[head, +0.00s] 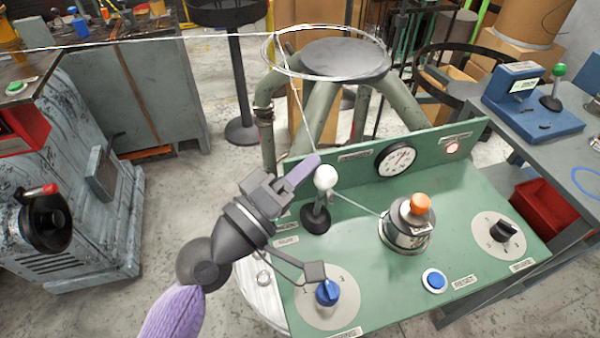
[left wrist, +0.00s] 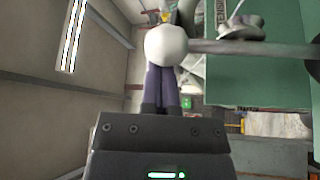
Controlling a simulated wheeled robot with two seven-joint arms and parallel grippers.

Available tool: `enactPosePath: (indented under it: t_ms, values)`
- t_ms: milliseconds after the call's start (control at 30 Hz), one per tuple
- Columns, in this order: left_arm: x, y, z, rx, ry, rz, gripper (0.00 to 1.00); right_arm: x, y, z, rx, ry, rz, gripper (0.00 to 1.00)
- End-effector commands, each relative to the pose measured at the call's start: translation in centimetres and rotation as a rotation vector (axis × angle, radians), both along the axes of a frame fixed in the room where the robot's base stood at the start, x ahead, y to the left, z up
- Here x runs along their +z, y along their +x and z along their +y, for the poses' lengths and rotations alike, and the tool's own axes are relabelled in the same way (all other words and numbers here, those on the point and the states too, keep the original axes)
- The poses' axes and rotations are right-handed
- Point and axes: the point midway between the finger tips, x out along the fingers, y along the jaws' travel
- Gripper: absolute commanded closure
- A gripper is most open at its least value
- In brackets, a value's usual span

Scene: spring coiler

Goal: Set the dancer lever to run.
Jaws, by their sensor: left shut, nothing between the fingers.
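The dancer lever, with a white ball knob (head: 325,178) on a short stem and a dark round base, stands at the left end of the green panel (head: 350,235). My left gripper (head: 314,161) is shut and empty, its purple fingers just left of the knob. In the left wrist view the white knob (left wrist: 166,45) is at the tips of the closed fingers (left wrist: 165,75). I cannot tell whether they touch it. The lever's small labels are too small to read. My right gripper is not in view.
The panel also carries a dial gauge (head: 395,159), an orange-topped unit (head: 407,228), a blue button (head: 434,281), a blue knob (head: 327,293) and a black knob (head: 503,231). A thin wire runs past the lever. A round stand (head: 345,62) is behind.

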Motion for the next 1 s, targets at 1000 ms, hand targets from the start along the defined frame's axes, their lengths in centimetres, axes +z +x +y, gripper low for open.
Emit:
enactPosePath:
  t_ms: [1000]
  values:
    - [-0.7, -2.6, -0.9, -0.001, 0.084, -0.255, 1.00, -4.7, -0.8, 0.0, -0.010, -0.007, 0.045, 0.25]
